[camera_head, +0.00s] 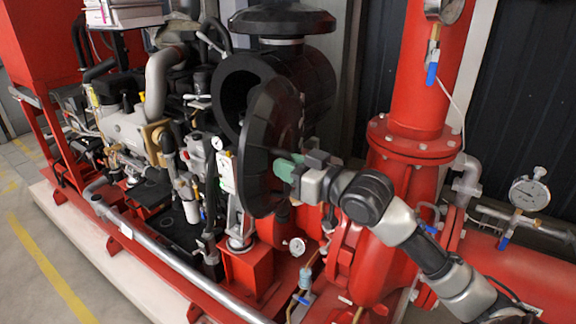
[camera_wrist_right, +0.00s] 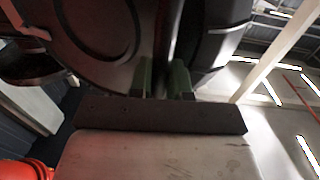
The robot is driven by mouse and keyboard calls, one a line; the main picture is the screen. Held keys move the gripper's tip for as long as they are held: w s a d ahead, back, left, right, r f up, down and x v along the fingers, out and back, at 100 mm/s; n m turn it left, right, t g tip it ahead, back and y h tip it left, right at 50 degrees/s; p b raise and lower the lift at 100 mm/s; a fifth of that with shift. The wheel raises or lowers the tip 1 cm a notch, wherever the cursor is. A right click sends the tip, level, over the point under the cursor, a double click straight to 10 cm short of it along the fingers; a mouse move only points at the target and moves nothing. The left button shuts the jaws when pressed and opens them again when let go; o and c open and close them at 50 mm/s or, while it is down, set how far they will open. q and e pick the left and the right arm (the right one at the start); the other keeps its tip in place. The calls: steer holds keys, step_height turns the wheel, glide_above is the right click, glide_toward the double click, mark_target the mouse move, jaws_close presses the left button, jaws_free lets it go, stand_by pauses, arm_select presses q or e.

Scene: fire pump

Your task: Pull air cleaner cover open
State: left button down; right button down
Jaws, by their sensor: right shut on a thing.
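The air cleaner cover (camera_head: 262,142) is a large black round lid. It stands tilted out from the black air cleaner housing (camera_head: 312,82), and the housing's dark round opening shows to its left. My right gripper (camera_head: 284,166), with green fingertips, is shut on the cover's outer side near its middle. In the right wrist view, the cover (camera_wrist_right: 88,38) fills the upper left, and the green fingers (camera_wrist_right: 164,78) close on a thin dark part of it. What exactly lies between the fingers is partly hidden. My left gripper is not in view.
The engine with its pipes (camera_head: 130,125) stands to the left of the cover. A red vertical pipe (camera_head: 405,75) with a flange and a red pump body stand to the right, near my right arm. A pressure gauge (camera_head: 529,194) is at the far right. A grey rail (camera_head: 180,262) runs along the front.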

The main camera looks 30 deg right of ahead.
steer(key=shift+d+r, duration=0.2)
steer(key=shift+r, duration=0.2)
steer(key=c, duration=1.4)
jaws_free()
steer(key=shift+o, duration=1.1)
steer(key=shift+w, duration=0.1)
steer(key=shift+o, duration=0.4)
steer(key=shift+w+d+f, duration=0.1)
steer(key=shift+d+f, duration=0.05)
steer(key=shift+d, duration=0.05)
steer(key=shift+s+a, duration=0.2)
steer(key=shift+a, duration=0.05)
steer(key=shift+s, duration=0.15)
